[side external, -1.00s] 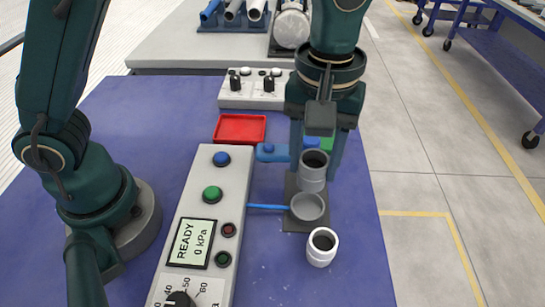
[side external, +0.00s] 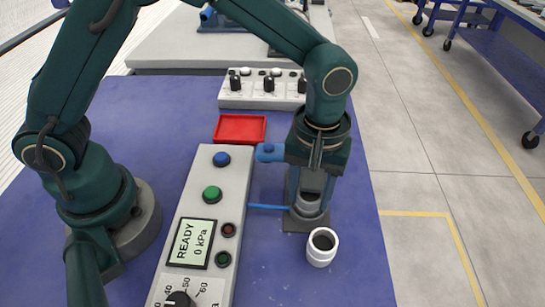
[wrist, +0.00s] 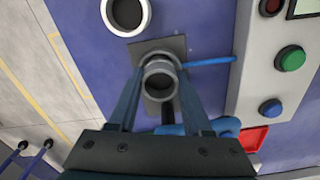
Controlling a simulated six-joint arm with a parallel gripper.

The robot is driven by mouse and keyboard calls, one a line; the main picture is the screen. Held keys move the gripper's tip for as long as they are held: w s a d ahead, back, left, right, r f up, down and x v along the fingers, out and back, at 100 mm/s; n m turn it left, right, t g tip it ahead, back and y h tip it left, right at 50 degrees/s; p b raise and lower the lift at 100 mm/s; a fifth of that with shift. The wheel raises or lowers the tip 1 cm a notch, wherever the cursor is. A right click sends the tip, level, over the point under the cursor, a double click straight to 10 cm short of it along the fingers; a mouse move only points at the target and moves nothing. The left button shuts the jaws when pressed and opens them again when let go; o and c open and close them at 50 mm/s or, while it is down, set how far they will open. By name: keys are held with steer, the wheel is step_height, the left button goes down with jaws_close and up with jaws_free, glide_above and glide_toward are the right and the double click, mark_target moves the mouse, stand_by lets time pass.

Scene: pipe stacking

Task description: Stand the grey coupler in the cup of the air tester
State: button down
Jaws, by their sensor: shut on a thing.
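The grey coupler (side external: 308,204) is upright between the fingers of my gripper (side external: 309,196), which is shut on it. In the wrist view the coupler (wrist: 162,86) is between both fingers, with its open end facing the camera. The air tester's cup (wrist: 156,57) shows just past the coupler's rim, on a dark square plate (side external: 294,224). The coupler is at the cup and overlaps its mouth; the fingers hide how deep it sits. The tester's panel (side external: 203,180) reads READY, 0 kPa.
A white coupler (side external: 322,247) stands on the blue table in front of the cup, close by. A blue tube (side external: 265,207) runs from the panel to the cup. A blue fitting (side external: 270,152) and a red tray (side external: 240,128) lie behind. The table's right edge is near.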

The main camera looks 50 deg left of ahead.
steer(key=shift+c, duration=1.7)
jaws_free()
step_height(320, 180, up, 11)
steer(key=s+a+r+m+t, duration=0.3)
steer(key=s+a+r, duration=0.15)
steer(key=a, duration=0.45)
steer(key=s+a+f+m+t, duration=0.2)
steer(key=s+a+m, duration=0.1)
steer(key=s+a, duration=0.3)
steer(key=shift+f+t, duration=0.2)
steer(key=shift+t, duration=0.1)
